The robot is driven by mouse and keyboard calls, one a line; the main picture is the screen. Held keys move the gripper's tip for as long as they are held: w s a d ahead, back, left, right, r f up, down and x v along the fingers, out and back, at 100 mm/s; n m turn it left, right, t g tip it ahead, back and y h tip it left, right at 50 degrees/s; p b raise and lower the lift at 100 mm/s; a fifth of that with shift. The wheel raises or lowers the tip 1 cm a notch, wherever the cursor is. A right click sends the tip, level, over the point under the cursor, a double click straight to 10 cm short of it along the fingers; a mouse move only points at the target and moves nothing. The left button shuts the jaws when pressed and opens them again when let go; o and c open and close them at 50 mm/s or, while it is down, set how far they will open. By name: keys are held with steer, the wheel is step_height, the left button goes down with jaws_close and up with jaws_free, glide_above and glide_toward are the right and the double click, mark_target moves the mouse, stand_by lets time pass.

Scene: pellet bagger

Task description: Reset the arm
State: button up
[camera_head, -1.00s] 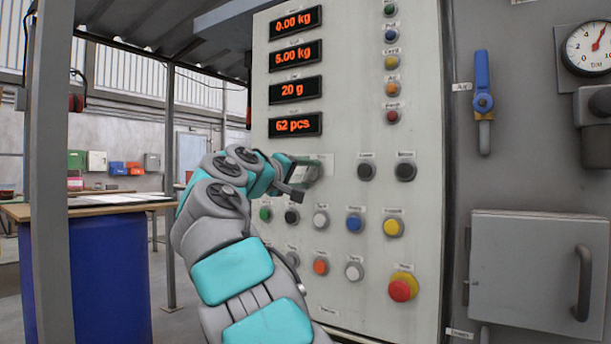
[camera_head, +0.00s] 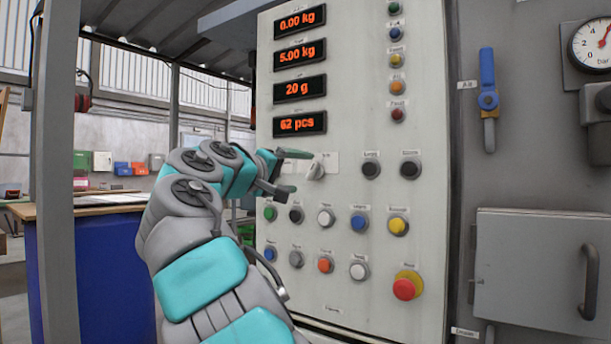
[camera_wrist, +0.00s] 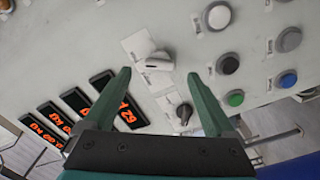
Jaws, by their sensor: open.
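My gripper (camera_head: 290,171) is open and empty in front of the control panel (camera_head: 345,300), to the left of a light-coloured rotary selector knob (camera_head: 315,171). In the wrist view my gripper (camera_wrist: 158,85) has its two dark green fingers spread wide. The selector knob (camera_wrist: 158,62) shows beyond and between the fingertips, apart from them. A second, black knob (camera_wrist: 184,112) shows below it between the fingers. My arm reaches up from the bottom of the head view.
The panel carries lit displays (camera_head: 299,123), several buttons and a red emergency button (camera_head: 407,286). A blue-handled valve (camera_head: 487,80) and a grey box (camera_head: 540,265) are at right.

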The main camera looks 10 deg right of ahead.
steer(key=shift+v, duration=1.05)
